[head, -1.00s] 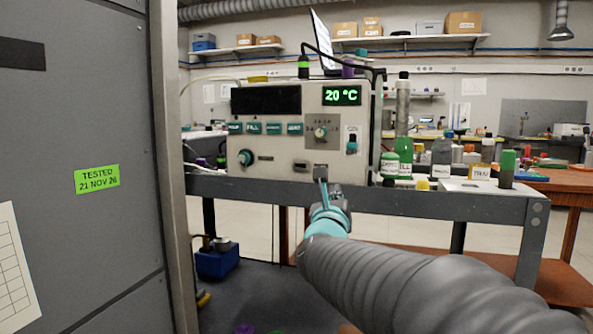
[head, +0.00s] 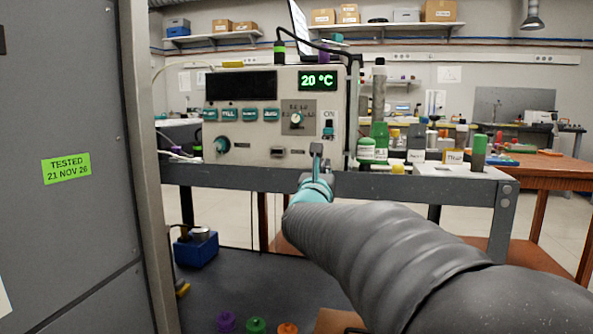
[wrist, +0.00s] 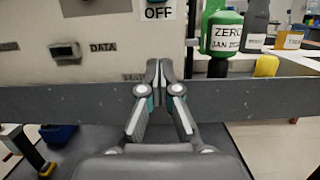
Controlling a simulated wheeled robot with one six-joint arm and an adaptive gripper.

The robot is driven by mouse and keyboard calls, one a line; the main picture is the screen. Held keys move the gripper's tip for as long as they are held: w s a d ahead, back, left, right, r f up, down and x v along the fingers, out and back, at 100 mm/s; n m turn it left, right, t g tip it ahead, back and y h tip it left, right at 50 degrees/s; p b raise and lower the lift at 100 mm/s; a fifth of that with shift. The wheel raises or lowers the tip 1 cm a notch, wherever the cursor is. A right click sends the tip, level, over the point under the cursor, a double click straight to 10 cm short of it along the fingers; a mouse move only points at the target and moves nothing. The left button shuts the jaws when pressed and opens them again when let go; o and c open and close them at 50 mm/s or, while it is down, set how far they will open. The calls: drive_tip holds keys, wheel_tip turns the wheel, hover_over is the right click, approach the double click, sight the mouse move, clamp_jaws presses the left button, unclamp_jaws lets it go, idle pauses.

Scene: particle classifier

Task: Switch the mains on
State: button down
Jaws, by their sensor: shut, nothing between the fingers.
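The instrument (head: 262,137) is a cream box on a grey bench, with a lit green "20 °C" display (head: 319,79). The mains switch (head: 328,129) is a small teal and dark piece at the panel's lower right, under an "ON" label (head: 328,115). Its lever position is too small to tell. My gripper (head: 316,150) is shut and empty. Its tips are below and slightly left of the switch; in the wrist view they (wrist: 160,68) are below the "OFF" label. Contact cannot be told.
The bench's front rail (head: 400,187) runs below the panel. Green bottles (head: 379,143) and other bottles stand right of the instrument. A grey cabinet (head: 60,100) fills the left side. A DATA socket (wrist: 66,51) is left of my gripper.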

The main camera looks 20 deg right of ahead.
sight(329, 137)
drive_tip(key=x, duration=0.5)
drive_tip(key=shift+p, duration=0.3)
wheel_tip(329, 137, up, 3)
drive_tip(key=shift+s+f+p, duration=0.15)
drive_tip(key=shift+p, duration=0.3)
drive_tip(key=shift+r, duration=0.65)
